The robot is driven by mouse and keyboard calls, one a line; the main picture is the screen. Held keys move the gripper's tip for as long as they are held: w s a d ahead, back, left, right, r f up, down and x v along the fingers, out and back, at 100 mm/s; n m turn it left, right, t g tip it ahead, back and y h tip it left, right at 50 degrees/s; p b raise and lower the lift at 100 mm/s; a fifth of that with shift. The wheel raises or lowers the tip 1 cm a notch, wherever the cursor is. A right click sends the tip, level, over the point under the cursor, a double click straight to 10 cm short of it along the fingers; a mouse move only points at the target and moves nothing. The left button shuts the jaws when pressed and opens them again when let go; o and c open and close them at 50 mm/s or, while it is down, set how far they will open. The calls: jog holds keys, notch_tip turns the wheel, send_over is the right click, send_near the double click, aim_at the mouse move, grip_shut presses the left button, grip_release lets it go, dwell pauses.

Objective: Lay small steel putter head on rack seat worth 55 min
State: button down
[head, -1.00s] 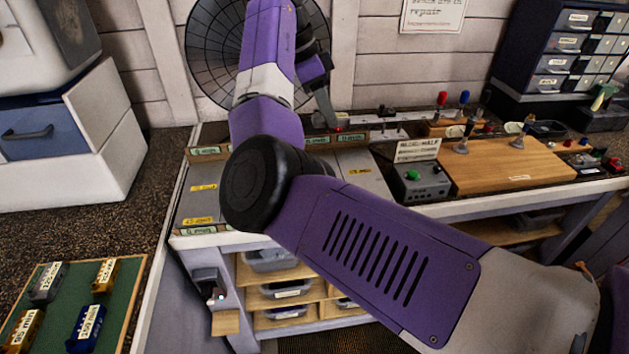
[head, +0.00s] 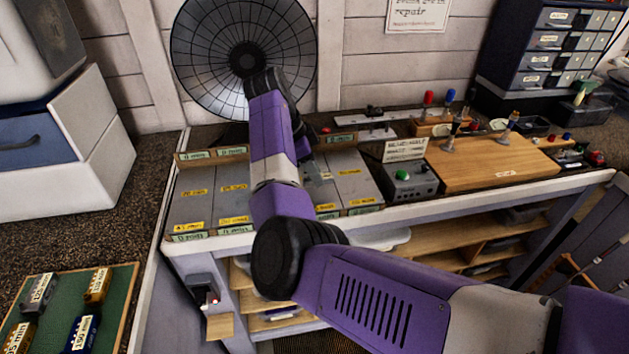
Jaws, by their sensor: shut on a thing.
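My gripper (head: 312,165) is small and partly hidden behind my purple forearm, over the middle of the grey rack (head: 196,207). It is shut on a small grey piece (head: 319,174), which looks like the steel putter head; its outline is hard to make out. I cannot tell whether the piece touches the rack. The rack has several grey seats with yellow labels, and green-and-white tags along its front and back edges. The tag numbers are too small to read surely, and my arm covers part of the middle seats.
A green board (head: 121,312) at lower left carries several labelled heads, grey, gold and blue. A grey box with a green button (head: 409,181) and a wooden board (head: 490,160) stand right of the rack. A round dark mesh dish (head: 205,60) stands behind.

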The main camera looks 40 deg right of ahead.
jog(key=shift+f, duration=1.75)
jog(key=shift+f, duration=0.1)
jog(key=c, duration=1.1)
grip_release()
jog(key=shift+o, duration=0.2)
jog(key=b+v, duration=0.2)
jog(key=v, duration=1)
